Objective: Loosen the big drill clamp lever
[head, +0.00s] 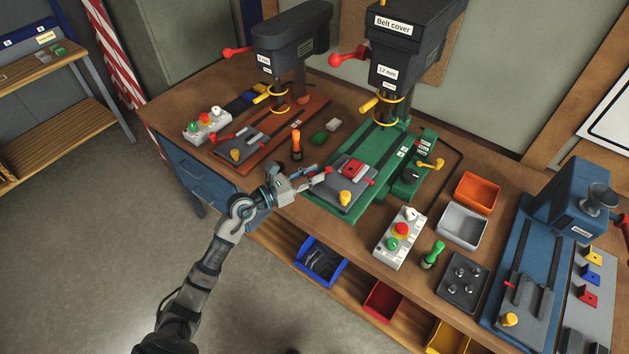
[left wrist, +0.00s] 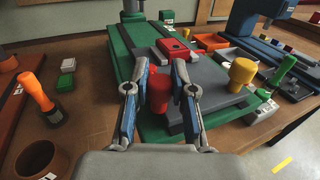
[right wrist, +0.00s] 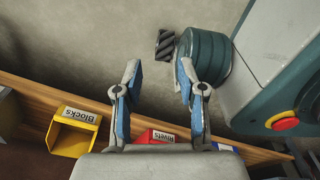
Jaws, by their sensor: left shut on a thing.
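The big drill (head: 405,70) stands on a green base (head: 320,196) and carries a "12 mm" label. A grey clamp (head: 334,194) with a yellow knob (head: 345,198) and a red block (head: 353,170) sits on that base. My left gripper (head: 318,174) is at the clamp's left end, shut on the red clamp lever (left wrist: 159,92), which shows between its fingers in the left wrist view. In the head view the fingers partly cover the lever. My right gripper (right wrist: 158,75) is open and empty, away from the clamp, and shows only in its own wrist view.
A smaller drill (head: 290,45) on a red-brown base stands to the left. An orange-handled tool (head: 296,145) stands near my left gripper. A control box (head: 400,238), trays (head: 462,226) and a blue machine (head: 570,205) are to the right. Bins (head: 322,260) sit below the front edge.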

